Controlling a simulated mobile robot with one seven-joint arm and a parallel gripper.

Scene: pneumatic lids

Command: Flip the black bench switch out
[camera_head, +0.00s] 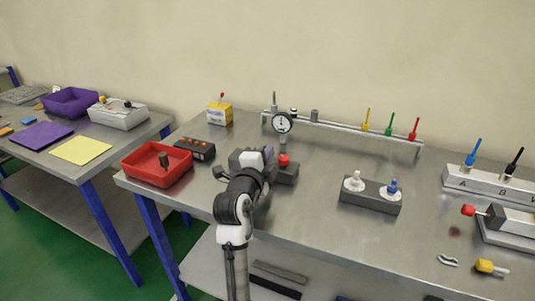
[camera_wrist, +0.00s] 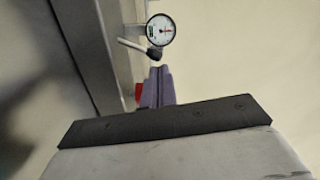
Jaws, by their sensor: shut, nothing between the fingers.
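A silver lever with a black tip (camera_wrist: 154,54) shows in the wrist view, just beyond my fingertips and beneath a round dial gauge. I cannot tell whether it touches my fingers, or whether it is the bench switch. A black-handled upright lever (camera_head: 515,160) stands beside a blue one on a lettered strip (camera_head: 487,182) at the far right of the head view. My gripper (camera_head: 268,153) is shut and empty near the gauge (camera_head: 282,123), left of a red knob (camera_head: 284,160). Its closed purple-grey fingers (camera_wrist: 158,72) also show in the wrist view.
A red tray (camera_head: 150,182) and a black button box (camera_head: 195,149) lie left of my gripper. A rail (camera_head: 340,128) with yellow, green and red levers runs behind. A dark block (camera_head: 370,203) with white and blue knobs stands right. Bare bench lies between.

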